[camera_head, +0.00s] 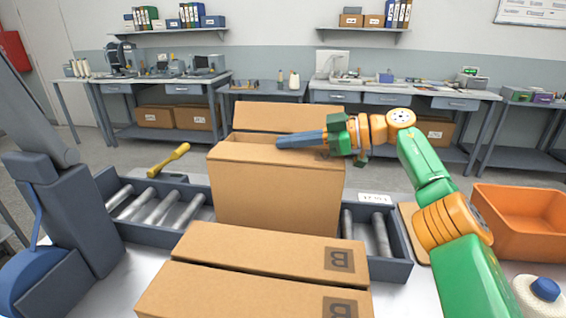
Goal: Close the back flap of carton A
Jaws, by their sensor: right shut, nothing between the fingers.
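Carton A (275,192) is a plain brown box standing on the roller conveyor in the middle of the head view. Its back flap (290,116) stands up along the far edge, tilted away from the opening. The front top panel (270,153) lies over the near part of the top. My right gripper (284,142) comes in from the right with its blue-grey fingers shut and empty. The fingers point left across the carton's top, in front of the back flap. Whether they touch the carton cannot be told. My left gripper is not in view.
A carton marked B (255,245) sits in front of carton A. The roller conveyor (128,228) runs left and right. An orange bin (520,225) and a white, blue-capped object (538,292) are at the right. A yellow-handled tool (168,160) lies at the left. Workbenches stand behind.

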